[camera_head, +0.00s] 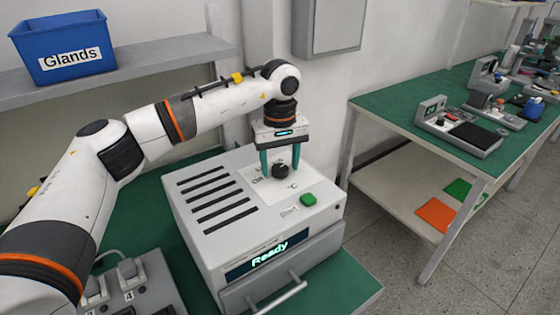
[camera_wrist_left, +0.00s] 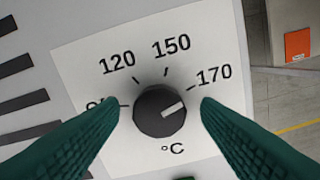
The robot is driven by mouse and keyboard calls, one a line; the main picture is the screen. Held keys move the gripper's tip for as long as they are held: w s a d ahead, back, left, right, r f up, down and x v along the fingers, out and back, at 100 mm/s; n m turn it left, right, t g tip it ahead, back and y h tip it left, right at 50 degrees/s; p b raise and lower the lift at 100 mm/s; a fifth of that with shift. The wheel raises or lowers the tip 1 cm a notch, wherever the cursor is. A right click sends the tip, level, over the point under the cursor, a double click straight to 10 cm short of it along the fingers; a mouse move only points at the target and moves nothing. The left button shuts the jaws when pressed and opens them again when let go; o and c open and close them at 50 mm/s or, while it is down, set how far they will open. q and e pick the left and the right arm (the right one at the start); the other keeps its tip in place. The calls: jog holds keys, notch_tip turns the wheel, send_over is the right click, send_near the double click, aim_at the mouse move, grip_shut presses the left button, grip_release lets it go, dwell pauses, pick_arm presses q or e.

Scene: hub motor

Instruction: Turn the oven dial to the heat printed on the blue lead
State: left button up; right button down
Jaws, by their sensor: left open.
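The oven (camera_head: 215,225) stands on the green bench, with "Ready" on its front display (camera_head: 270,259). Its dark round dial (camera_head: 280,171) is on top. In the left wrist view the dial (camera_wrist_left: 158,122) sits on a white scale (camera_wrist_left: 100,75) with 120, 150 and 170 °C; the off label is partly hidden by a finger. The dial's white pointer mark is on its right, aimed roughly toward 170. My left gripper (camera_head: 283,174) is open, pointing down, with one finger either side of the dial; contact cannot be told. I cannot make out a blue lead. My right gripper is out of view.
A green Start button (camera_head: 308,199) is right of the dial, and a handle (camera_head: 280,297) is at the oven's front. Numbered grey units (camera_head: 135,285) stand left of the oven. A blue Glands bin (camera_head: 62,47) is on the shelf. Another green bench (camera_head: 400,105) holds equipment at right.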

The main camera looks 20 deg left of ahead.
aim_at(280, 167)
pick_arm(q)
notch_tip(280, 167, up, 12)
jog(key=b, duration=0.1)
dwell(0.5)
